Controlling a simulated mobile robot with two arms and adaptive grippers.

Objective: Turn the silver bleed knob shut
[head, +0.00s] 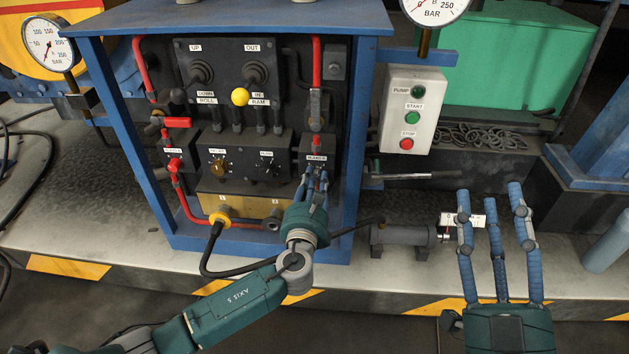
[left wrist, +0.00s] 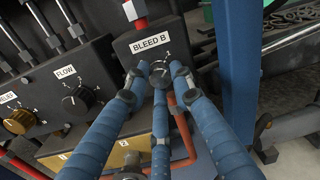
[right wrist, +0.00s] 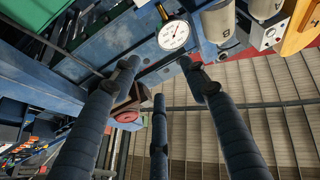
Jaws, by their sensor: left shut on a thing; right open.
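The silver bleed knob (left wrist: 160,72) sits under the BLEED B label in the left wrist view, on a dark block at the right of the panel. My left gripper (left wrist: 157,78) has its fingertips closed around the knob. In the head view the left gripper (head: 315,176) reaches up to this block and its fingers hide most of the knob. How far the knob is turned cannot be told. My right gripper (head: 491,198) is open and empty, fingers up, right of the cabinet. In the right wrist view its fingers (right wrist: 160,85) are spread with nothing between them.
A brass knob (head: 219,168) and a black FLOW knob (head: 266,169) sit left of the bleed block. A yellow ball lever (head: 240,97) stands above. The blue cabinet post (head: 357,130) is close on the right, with a pump button box (head: 411,109) beyond it.

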